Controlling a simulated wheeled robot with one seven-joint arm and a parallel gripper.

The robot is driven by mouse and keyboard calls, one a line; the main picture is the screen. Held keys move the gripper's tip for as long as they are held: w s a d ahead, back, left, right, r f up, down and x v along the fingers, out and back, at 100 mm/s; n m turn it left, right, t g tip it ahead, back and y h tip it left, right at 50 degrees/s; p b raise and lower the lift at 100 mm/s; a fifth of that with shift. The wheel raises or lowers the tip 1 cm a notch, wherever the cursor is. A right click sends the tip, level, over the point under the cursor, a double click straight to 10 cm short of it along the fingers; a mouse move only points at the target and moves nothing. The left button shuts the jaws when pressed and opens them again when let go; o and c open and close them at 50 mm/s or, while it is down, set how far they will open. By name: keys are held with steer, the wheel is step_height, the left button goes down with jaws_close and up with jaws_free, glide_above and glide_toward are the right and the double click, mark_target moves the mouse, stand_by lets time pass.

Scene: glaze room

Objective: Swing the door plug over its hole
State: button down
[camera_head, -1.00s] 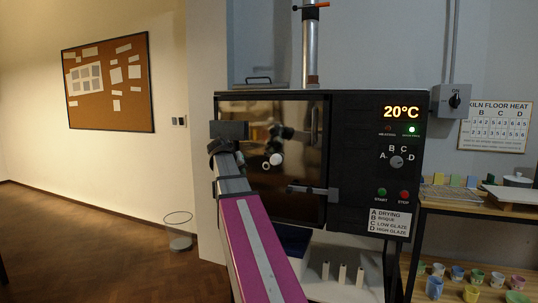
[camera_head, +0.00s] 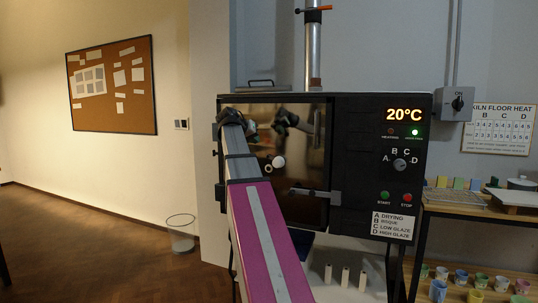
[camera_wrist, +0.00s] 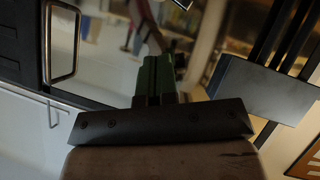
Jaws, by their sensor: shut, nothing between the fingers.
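The kiln's glossy dark door (camera_head: 300,215) is shut. A small pale round piece (camera_head: 279,161) sits on its middle, with a small knob-like piece just to its lower left. These look like the door plug and its hole, but I cannot tell which is which or whether the hole is covered. My gripper's fingers (camera_wrist: 160,76) are shut together and empty in the wrist view, in front of the reflecting door. In the head view my arm's end is up and left of the pale piece, apart from it in the picture. The plug is not clear in the wrist view.
A door latch bar (camera_head: 315,191) projects at the door's lower right. A metal handle (camera_wrist: 62,42) is close at the left of the wrist view. The control panel (camera_head: 402,160) reads 20°C. A shelf with pots (camera_head: 480,281) stands right; a wire bin (camera_head: 181,235) stands left.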

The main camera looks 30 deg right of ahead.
glide_above(274, 161)
steer(key=a, duration=0.4)
step_height(274, 161, down, 5)
steer(key=shift+s+d+f, duration=0.15)
steer(key=shift+d+f, duration=0.5)
steer(key=shift+f, duration=0.3)
steer(key=shift+s+d+f, duration=0.1)
steer(key=shift+d+f, duration=0.5)
steer(key=shift+f, duration=0.3)
steer(key=shift+s+f+m+t+y, duration=0.15)
steer(key=shift+f+m+t+y, duration=0.15)
steer(key=shift+m+t+y, duration=0.2)
steer(key=shift+s+d+f+m+t+y, duration=0.15)
steer(key=shift+f+m+t+y, duration=0.45)
steer(key=shift+f+m+t, duration=0.15)
steer(key=f+m+t+y, duration=0.1)
steer(key=m+t+y, duration=0.1)
steer(key=m+t, duration=0.1)
steer(key=shift+w+a+f, duration=0.2)
steer(key=shift+w+f, duration=0.15)
steer(key=shift+f, duration=0.05)
steer(key=shift+r, duration=0.15)
